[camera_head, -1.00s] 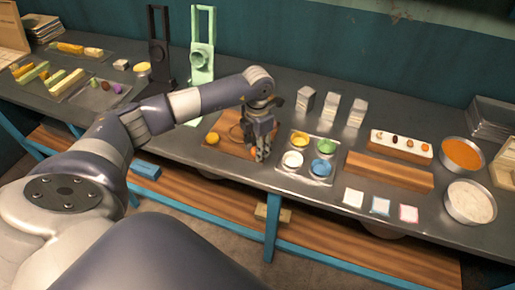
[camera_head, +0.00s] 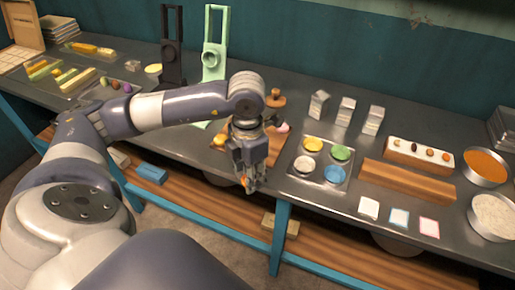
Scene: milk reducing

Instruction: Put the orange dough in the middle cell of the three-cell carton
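My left gripper (camera_head: 248,187) points down in front of the wooden board, near the table's front edge. A small bit of orange (camera_head: 244,181), likely the orange dough, shows between its fingertips, mostly hidden by the fingers. The board (camera_head: 232,150) is partly hidden behind the gripper; a yellow lump (camera_head: 218,141) and a pink lump (camera_head: 283,127) show on it. I cannot pick out a three-cell carton with certainty. My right gripper is not in view.
Right of the gripper stands a metal tray (camera_head: 296,172) with yellow, green, white and blue cups. Beyond it are a wooden block (camera_head: 405,182), a white holder (camera_head: 400,146) with several small balls, and bowls of orange (camera_head: 485,166) and white (camera_head: 494,215) contents.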

